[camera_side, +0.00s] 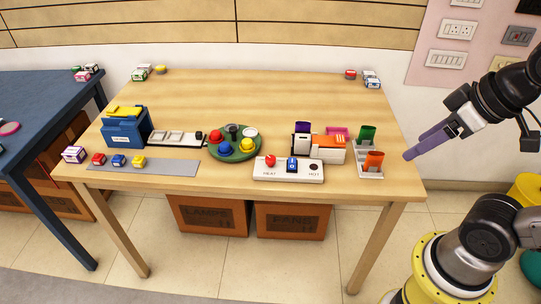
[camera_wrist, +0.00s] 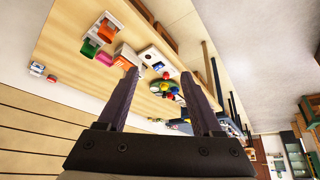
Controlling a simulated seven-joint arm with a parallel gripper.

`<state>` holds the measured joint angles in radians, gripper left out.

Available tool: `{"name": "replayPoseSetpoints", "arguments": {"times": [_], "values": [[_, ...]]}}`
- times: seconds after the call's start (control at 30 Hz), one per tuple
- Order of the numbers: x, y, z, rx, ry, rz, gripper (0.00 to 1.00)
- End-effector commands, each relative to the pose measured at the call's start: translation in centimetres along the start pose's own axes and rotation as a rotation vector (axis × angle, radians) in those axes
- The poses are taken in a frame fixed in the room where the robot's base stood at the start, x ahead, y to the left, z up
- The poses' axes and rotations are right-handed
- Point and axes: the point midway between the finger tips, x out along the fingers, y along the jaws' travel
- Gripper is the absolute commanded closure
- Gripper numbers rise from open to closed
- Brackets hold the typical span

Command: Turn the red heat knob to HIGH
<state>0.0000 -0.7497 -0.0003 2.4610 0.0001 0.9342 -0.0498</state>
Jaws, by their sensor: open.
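The red heat knob (camera_side: 270,160) sits at the left end of a white panel (camera_side: 262,174) near the table's front edge, above the printed word HEAT. A blue block-like part (camera_side: 292,165) stands mid-panel, and a dark round spot (camera_side: 314,167) is at the right above the word HOT. The knob's pointer direction is too small to tell. My gripper (camera_side: 408,156) is at the table's right edge, well to the right of the panel and apart from it. In the wrist view my gripper (camera_wrist: 160,88) shows two purple fingers spread apart, with nothing between them.
A white tray (camera_side: 370,176) with green and orange pieces stands between my gripper and the panel. An orange and white box (camera_side: 327,148) is behind the panel. A green round plate (camera_side: 247,155) with coloured knobs is left of it. The table's back half is mostly clear.

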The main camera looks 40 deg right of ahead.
Motion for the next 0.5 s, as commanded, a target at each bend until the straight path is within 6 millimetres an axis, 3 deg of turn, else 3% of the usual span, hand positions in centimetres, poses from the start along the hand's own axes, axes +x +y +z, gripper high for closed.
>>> {"name": "replayPoseSetpoints", "arguments": {"times": [0.23,0.37,0.5], "values": [[-2.4,0.2,-7.6,-0.091,-0.007,-0.005,0.33],[-2.0,0.1,-12.1,-0.139,-0.046,-0.014,0.33],[-0.2,-0.1,-17.0,-0.188,-0.100,-0.027,0.33]]}}
